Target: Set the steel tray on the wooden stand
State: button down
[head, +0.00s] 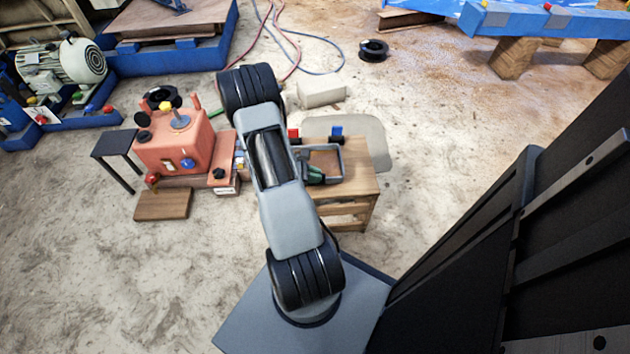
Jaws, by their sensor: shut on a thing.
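The steel tray (342,166), a shallow grey-rimmed tray, shows beside my arm, over the top of the wooden stand (362,182). I cannot tell whether it rests on the wood or is held just above it. My arm covers its left part. A dark and green item (316,174) shows inside the tray. A red piece (293,134) and a blue piece (336,132) stand by its far edge. My gripper is hidden behind my own arm, so its fingers do not show.
A red machine (174,142) with knobs stands left of my arm, near a small dark table (114,146) and a wooden board (163,204). A pale block (321,93) and black ring (374,49) lie behind. Floor right of the stand is clear.

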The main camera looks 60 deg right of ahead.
jog(key=shift+w+d+f+b, duration=0.1)
jog(key=shift+f+b, duration=0.4)
jog(key=shift+f, duration=0.4)
jog(key=shift+w+d+f+b, duration=0.1)
jog(key=shift+f+b, duration=0.35)
jog(key=shift+f, duration=0.45)
jog(key=shift+f, duration=0.15)
jog(key=c, duration=1.2)
grip_release()
jog(key=shift+o, duration=0.2)
